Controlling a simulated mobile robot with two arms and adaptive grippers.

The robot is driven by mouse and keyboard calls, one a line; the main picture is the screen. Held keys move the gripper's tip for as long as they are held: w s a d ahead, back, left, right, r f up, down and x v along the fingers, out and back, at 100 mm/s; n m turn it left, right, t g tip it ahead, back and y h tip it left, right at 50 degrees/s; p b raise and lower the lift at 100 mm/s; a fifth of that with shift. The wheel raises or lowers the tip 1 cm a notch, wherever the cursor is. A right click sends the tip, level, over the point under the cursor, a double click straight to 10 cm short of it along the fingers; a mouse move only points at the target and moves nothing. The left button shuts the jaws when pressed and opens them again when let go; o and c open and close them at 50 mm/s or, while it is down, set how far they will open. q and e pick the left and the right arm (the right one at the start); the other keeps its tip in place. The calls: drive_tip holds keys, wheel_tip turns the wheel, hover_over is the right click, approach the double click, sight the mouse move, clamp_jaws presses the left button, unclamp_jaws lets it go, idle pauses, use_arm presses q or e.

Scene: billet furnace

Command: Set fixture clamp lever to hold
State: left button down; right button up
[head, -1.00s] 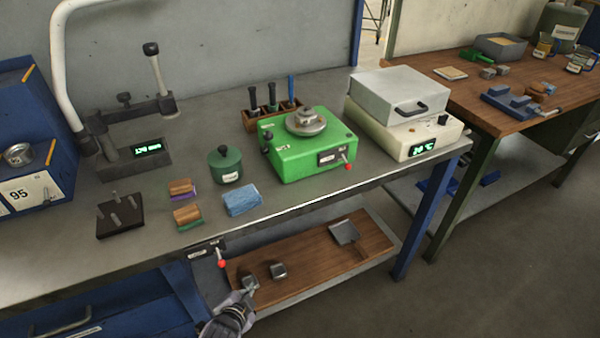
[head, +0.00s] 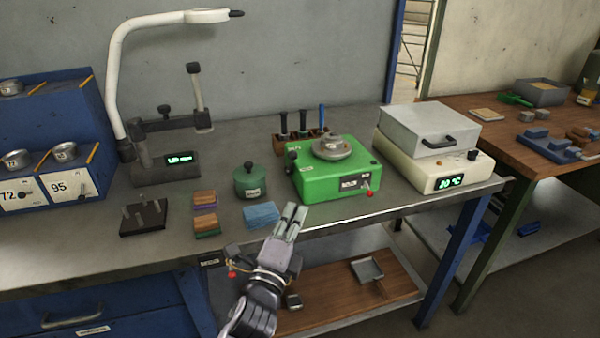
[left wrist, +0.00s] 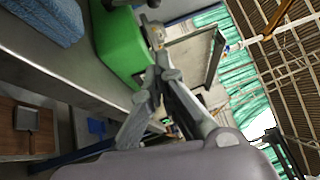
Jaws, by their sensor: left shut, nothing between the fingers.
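A small lever with a red ball (head: 232,274) hangs under the bench's front edge beside a label plate (head: 210,262); my left gripper partly covers this area. Another red-tipped lever (head: 369,192) sits on the front of the green machine (head: 318,186), beside a label plate. I cannot read which is the fixture clamp lever. My left gripper (head: 291,212) is shut and empty, pointing up and away at the bench's front edge, left of the green machine and apart from both red balls. The left wrist view shows its closed fingers (left wrist: 152,30) near the green machine (left wrist: 118,42).
A blue cloth block (head: 261,215) lies just left of my fingers. A green pot (head: 250,181), stacked brown blocks (head: 205,222) and a dark peg plate (head: 143,217) stand further left. A white heater (head: 432,160) stands right. A wooden board (head: 335,292) lies on the lower shelf.

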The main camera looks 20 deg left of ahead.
sight(291, 163)
use_arm(q)
drive_tip(key=shift+a+f, duration=0.1)
drive_tip(key=w, duration=0.4)
drive_tip(key=w+a+r, duration=0.1)
drive_tip(key=w, duration=0.3)
drive_tip(key=w+r+b, duration=0.1)
drive_tip(key=w, duration=0.3)
drive_tip(key=shift+a, duration=0.4)
drive_tip(key=shift+w+a+r, duration=0.2)
drive_tip(key=shift+w+a, duration=0.15)
drive_tip(key=shift+a, duration=0.1)
